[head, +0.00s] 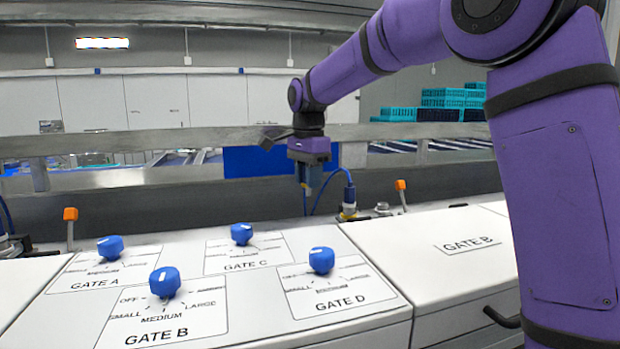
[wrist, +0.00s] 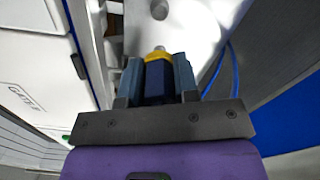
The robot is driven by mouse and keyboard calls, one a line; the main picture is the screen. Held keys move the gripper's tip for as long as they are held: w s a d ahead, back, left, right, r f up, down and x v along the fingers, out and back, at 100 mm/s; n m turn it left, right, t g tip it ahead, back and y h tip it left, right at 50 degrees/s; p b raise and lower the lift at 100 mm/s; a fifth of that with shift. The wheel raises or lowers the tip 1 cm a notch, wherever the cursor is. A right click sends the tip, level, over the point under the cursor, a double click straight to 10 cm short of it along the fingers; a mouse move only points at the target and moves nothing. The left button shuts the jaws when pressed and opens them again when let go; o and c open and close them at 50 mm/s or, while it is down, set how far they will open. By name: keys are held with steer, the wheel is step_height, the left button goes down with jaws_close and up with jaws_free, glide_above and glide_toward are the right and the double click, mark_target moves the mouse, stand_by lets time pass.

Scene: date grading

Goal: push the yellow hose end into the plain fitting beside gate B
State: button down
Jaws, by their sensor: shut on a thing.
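My gripper (head: 305,190) hangs upright behind the white control panel. In the wrist view its two fingers (wrist: 158,78) are shut on a dark blue hose end with a yellow collar (wrist: 157,54). The collar sticks out past the fingertips. A grey round fitting (wrist: 160,9) lies beyond the collar, apart from it, near the top edge. The held end's tip is hard to make out in the head view.
A blue hose (head: 328,182) loops beside my gripper; blue lines also show in the wrist view (wrist: 218,68). Orange-topped posts stand at left (head: 70,214) and right (head: 400,185). Blue knobs (head: 165,281) rise from the control panel. A metal rail (head: 200,141) runs behind.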

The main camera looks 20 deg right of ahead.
mark_target(309, 195)
steer(key=shift+f, duration=0.1)
steer(key=shift+f, duration=2.85)
steer(key=shift+f, duration=2.55)
stand_by(1.2)
steer(key=c, duration=1.5)
jaws_free()
steer(key=o, duration=1)
steer(key=shift+o, duration=0.2)
